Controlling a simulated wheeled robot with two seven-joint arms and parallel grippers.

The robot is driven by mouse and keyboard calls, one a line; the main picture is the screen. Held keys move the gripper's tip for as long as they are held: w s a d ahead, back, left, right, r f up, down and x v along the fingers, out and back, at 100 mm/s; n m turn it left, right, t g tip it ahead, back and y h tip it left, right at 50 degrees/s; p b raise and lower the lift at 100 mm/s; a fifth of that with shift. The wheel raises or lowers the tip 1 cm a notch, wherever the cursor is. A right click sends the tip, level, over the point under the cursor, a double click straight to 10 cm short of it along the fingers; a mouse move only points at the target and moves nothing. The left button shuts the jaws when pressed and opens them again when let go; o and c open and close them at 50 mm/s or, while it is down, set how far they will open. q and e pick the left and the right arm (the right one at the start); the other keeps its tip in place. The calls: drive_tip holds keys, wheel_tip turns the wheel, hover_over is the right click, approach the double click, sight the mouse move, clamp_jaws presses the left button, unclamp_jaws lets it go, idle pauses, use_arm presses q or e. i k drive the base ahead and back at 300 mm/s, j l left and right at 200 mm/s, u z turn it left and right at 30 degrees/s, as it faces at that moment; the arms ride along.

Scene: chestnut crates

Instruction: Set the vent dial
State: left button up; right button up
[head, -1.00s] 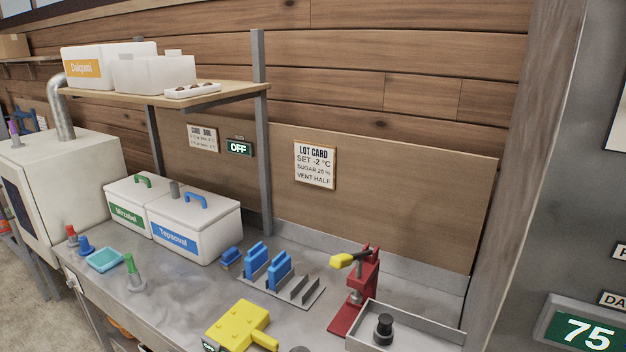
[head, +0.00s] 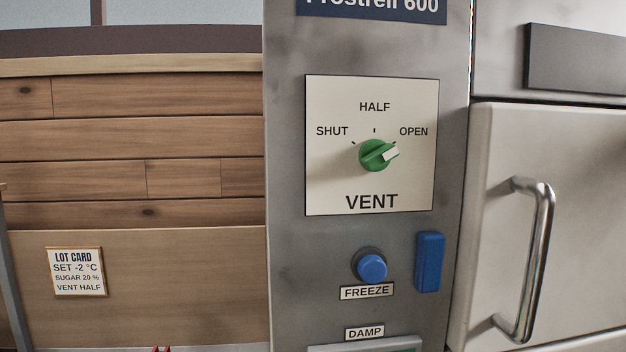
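The vent dial (head: 374,156) is a green knob with a white pointer, on a cream plate (head: 332,185) marked SHUT, HALF, OPEN and VENT. Its pointer is turned up and right, toward OPEN. The lot card (head: 75,271) on the wooden back panel at the left reads SET -2 °C, SUGAR 20 %, VENT HALF.
Below the dial are a blue FREEZE button (head: 371,266), a blue upright block (head: 429,262) and a DAMP label (head: 364,333). A door with a metal handle (head: 535,255) is at the right. Nothing stands in front of the dial.

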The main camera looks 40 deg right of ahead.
sight(374, 155)
drive_tip(key=k+l+z, duration=0.1)
drive_tip(key=z, duration=0.35)
drive_tip(key=l+z, duration=0.45)
drive_tip(key=k+j, duration=0.05)
drive_tip(key=j, duration=0.05)
